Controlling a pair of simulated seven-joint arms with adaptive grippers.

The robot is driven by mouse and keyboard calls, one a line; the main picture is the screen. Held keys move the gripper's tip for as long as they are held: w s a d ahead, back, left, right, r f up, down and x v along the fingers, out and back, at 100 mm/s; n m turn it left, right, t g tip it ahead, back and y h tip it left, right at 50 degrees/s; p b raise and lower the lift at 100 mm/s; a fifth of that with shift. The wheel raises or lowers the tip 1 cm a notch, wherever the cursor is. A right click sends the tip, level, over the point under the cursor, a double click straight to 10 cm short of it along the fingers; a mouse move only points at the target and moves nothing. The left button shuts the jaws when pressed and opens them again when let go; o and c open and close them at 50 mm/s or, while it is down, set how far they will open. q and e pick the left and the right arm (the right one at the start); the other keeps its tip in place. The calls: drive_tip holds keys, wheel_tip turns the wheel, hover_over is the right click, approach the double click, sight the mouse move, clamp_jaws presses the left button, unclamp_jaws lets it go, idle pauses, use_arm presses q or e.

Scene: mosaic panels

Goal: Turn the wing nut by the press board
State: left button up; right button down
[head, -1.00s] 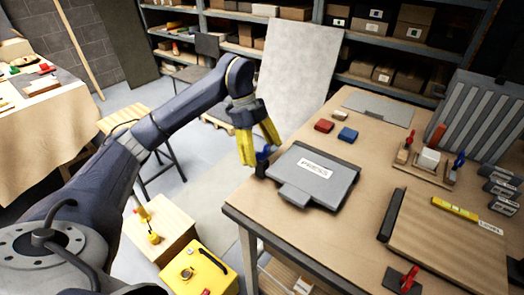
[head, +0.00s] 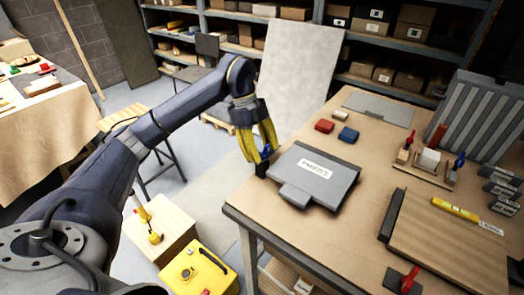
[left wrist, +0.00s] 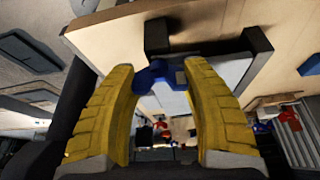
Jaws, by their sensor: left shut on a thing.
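The press board (head: 330,184) is a flat grey plate with a white PRESS label, lying at the left edge of the wooden table. The blue wing nut (head: 266,150) sits on a small black block (head: 261,169) beside its left corner. My left gripper (head: 261,155) has yellow fingers and comes down over the nut from above. In the left wrist view the blue wing nut (left wrist: 158,74) lies between the tips of the left gripper (left wrist: 160,78), which is shut on it. The fingers partly hide the nut in the head view. My right gripper is not in view.
A red block (head: 324,126) and a blue block (head: 348,134) lie behind the press board. A wooden board (head: 445,245) with a yellow level (head: 455,208) lies to the right. A red wing nut (head: 410,278) stands near the front.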

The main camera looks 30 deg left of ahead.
sight(271, 151)
use_arm(q)
drive_tip(key=m+g, duration=0.1)
drive_tip(key=m, duration=0.2)
drive_tip(key=shift+m+g, duration=0.3)
drive_tip(key=shift+m, duration=0.1)
drive_tip(key=m, duration=0.2)
drive_tip(key=m+g+y, duration=0.1)
drive_tip(key=m, duration=0.1)
drive_tip(key=shift+d+m+y, duration=0.1)
drive_tip(key=shift+m+y, duration=0.2)
drive_tip(key=m+y, duration=0.1)
drive_tip(key=m, duration=0.1)
drive_tip(key=m+g, duration=0.1)
drive_tip(key=m, duration=0.1)
drive_tip(key=shift+s+y, duration=0.1)
drive_tip(key=shift+y, duration=0.3)
drive_tip(key=shift+f+m+y, duration=0.1)
drive_tip(key=shift+m+y, duration=0.5)
drive_tip(key=shift+m, duration=1.5)
drive_tip(key=shift+s, duration=0.1)
drive_tip(key=o, duration=1.4)
drive_tip(key=shift+v, duration=6.1)
drive_tip(key=shift+d, duration=0.1)
